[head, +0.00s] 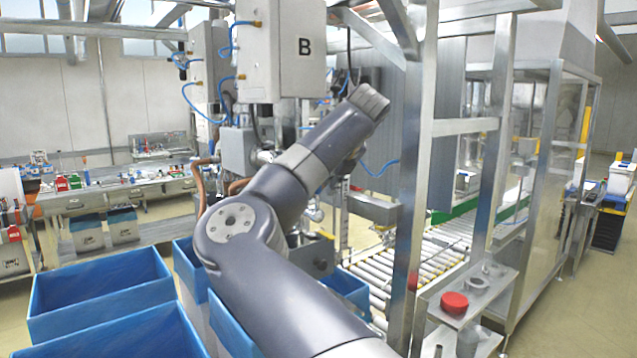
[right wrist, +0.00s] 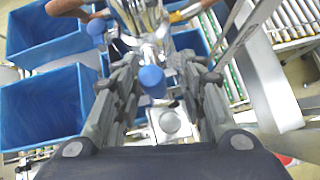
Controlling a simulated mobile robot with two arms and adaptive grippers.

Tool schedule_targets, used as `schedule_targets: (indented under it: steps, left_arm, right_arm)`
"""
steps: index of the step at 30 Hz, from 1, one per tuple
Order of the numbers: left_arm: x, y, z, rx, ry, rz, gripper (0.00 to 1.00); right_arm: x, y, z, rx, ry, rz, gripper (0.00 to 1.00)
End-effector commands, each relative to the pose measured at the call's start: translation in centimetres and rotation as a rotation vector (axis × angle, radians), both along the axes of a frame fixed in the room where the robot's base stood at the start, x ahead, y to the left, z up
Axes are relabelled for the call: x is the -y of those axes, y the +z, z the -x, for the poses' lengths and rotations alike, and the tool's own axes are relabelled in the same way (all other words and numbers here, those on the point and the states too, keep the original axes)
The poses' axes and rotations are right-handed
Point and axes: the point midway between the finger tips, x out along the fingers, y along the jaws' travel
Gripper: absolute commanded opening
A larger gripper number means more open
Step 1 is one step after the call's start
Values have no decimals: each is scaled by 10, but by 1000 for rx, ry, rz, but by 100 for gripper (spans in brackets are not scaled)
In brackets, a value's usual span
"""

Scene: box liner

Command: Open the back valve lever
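In the right wrist view, my right gripper (right wrist: 158,75) has its two fingers spread apart. A blue rounded lever knob (right wrist: 152,80) shows between the fingers, with clear gaps on both sides. A second blue knob (right wrist: 96,27) shows at the upper left, outside the left finger. Shiny metal valve parts (right wrist: 148,22) are behind the knobs. I cannot tell from these frames which knob belongs to the back valve. In the head view my right arm covers most of the valve area, and its fingers do not show clearly. My left gripper is not in view.
Blue boxes (head: 95,285) stand at the lower left. Grey machine housings (head: 280,48) hang above the arm. A metal frame post (head: 408,200) and a roller conveyor (head: 425,250) are to the right. Copper pipes (head: 200,180) run left of the arm.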

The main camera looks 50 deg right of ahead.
Motion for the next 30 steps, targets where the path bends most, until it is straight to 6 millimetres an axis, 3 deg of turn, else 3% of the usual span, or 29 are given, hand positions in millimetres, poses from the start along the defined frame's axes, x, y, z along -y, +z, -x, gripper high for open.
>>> schedule_targets:
  steps: [8,21,30]
  left_arm:
    - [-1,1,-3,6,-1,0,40]
    - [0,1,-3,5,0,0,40]
    - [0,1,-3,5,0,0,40]
  right_arm:
    - [-4,13,9,5,0,3,38]
    - [-26,74,65,3,1,1,38]
    - [-30,85,77,0,0,-2,38]
